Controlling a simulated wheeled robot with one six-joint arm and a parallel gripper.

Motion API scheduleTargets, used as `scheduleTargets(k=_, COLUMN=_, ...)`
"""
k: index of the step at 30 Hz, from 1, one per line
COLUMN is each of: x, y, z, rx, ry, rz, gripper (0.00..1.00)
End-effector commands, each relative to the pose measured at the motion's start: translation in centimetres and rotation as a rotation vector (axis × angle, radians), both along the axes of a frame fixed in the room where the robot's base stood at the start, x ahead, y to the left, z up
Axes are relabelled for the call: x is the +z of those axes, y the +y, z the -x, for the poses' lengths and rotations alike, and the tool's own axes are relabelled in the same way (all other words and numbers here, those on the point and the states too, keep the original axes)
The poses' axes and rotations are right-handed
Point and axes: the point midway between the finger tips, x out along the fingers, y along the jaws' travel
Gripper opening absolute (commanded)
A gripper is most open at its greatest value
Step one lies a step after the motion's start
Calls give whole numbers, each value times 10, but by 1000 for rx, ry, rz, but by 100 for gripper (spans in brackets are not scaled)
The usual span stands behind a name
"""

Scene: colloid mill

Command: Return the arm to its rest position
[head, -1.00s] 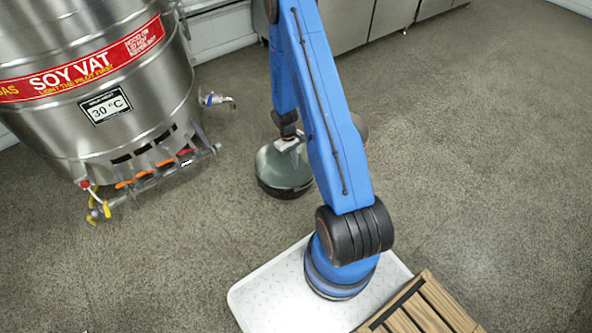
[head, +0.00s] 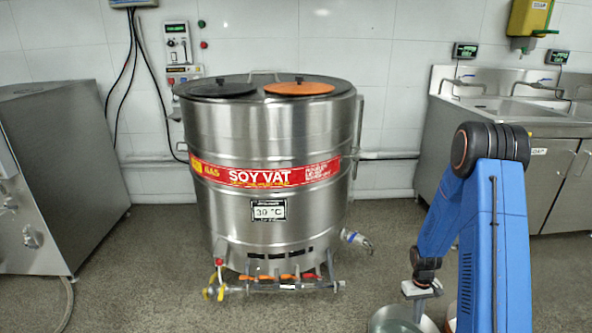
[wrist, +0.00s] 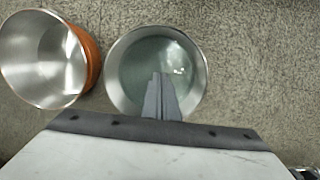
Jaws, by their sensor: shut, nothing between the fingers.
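My arm shows at the right of the head view, its blue links bent at a dark elbow joint, with the forearm hanging down. My gripper (head: 422,287) is low, above a steel pot (head: 392,320) at the bottom edge of the head view. In the wrist view the gripper's fingers (wrist: 160,95) are together with nothing between them. They overlap the same pot (wrist: 130,75), which holds a pale greenish liquid. Whether the fingertips are above or inside its rim I cannot tell.
An empty steel pot with an orange outside (wrist: 90,55) stands beside the first. The soy vat (head: 270,215) stands mid-view, with a valve (head: 357,239) on its right. A steel machine (head: 60,180) is at left, a sink counter (head: 560,130) at right.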

Motion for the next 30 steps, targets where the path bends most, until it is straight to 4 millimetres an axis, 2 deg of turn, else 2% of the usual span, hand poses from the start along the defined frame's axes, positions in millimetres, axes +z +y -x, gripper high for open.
scheduleTargets(k=1, x=19, y=3, z=-3, rx=0, ry=-17, rz=6, gripper=0)
scheduleTargets(k=3, x=42, y=8, z=-3, rx=-2, ry=-35, rz=12, gripper=0)
scheduleTargets(k=14, x=154, y=35, z=8, rx=-12, ry=-127, rz=34, gripper=0)
scheduleTargets(k=21, x=220, y=55, z=28, rx=-20, ry=-191, rz=41, gripper=0)
scheduleTargets(k=30, x=293, y=81, z=64, rx=-27, ry=-270, rz=42, gripper=0)
